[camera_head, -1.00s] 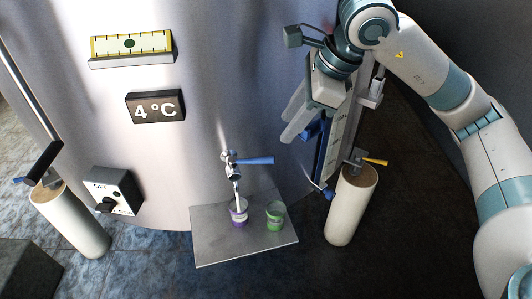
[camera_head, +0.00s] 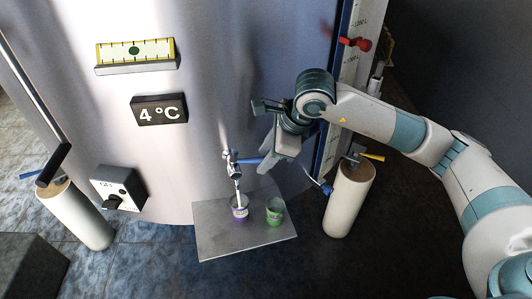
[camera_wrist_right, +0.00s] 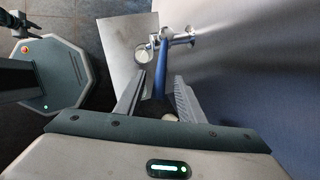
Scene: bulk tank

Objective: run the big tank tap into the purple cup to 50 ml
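The big tank tap (camera_head: 231,166) sticks out low on the steel tank, with its blue lever (camera_head: 247,161) pointing right. The purple cup (camera_head: 240,214) stands upright on a grey plate (camera_head: 220,245), under the spout. Its fill level is too small to read. My right gripper (camera_head: 267,164) is at the lever's free end. In the right wrist view its fingers (camera_wrist_right: 160,95) are apart, with the blue lever (camera_wrist_right: 164,62) reaching between them; I cannot tell whether they touch it. A cup rim (camera_wrist_right: 144,54) shows under the spout there. My left gripper is out of view.
A green cup (camera_head: 275,212) stands right of the purple one on the plate. A cream post (camera_head: 349,200) with a yellow-handled tap stands at right, another post (camera_head: 78,217) at left. A gauge with a red tap (camera_head: 357,44) rises behind my right arm.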

